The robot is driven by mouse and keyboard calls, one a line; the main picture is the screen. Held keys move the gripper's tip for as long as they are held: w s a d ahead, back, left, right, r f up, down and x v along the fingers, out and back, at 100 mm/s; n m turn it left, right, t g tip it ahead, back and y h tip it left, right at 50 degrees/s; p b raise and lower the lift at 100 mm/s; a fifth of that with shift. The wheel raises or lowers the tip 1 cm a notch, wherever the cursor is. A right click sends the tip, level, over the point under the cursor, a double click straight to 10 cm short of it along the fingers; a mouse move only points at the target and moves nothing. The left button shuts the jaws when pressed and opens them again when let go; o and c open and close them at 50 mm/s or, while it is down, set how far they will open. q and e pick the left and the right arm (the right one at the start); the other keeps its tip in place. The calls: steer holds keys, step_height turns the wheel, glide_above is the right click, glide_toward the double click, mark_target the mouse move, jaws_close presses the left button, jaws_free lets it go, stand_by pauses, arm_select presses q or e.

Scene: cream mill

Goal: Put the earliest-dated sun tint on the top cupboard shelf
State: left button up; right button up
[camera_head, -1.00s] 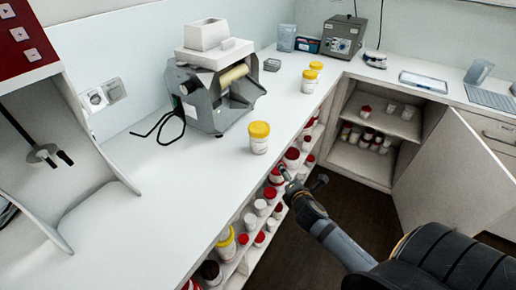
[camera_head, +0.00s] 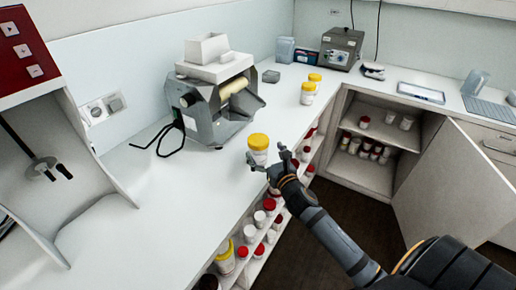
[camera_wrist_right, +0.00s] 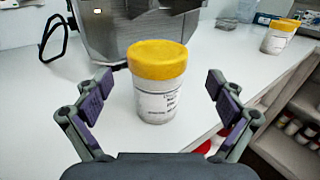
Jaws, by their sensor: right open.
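A white jar with a yellow lid (camera_head: 258,148) stands upright near the front edge of the counter. It also shows in the right wrist view (camera_wrist_right: 157,85), its label facing me but too small to read. My right gripper (camera_head: 268,164) is open, its fingers on either side of the jar's near side, not touching it. Two more yellow-lidded jars (camera_head: 308,92) stand farther back on the counter. The open cupboard (camera_head: 340,150) at the right has a top shelf (camera_head: 385,131) with a red-lidded jar and white-lidded jars. My left gripper is not in view.
A mill (camera_head: 215,100) stands on the counter (camera_head: 165,215) behind the jar. Shelves under the counter hold several red-, white- and yellow-lidded jars. The cupboard door (camera_head: 445,190) hangs open at the right. The top shelf's front has some free room.

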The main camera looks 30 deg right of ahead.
mark_target(258, 142)
steer(key=shift+w+r, duration=0.1)
steer(key=w+p, duration=0.2)
steer(key=w, duration=0.2)
steer(key=shift+w, duration=0.5)
steer(key=shift+c, duration=0.3)
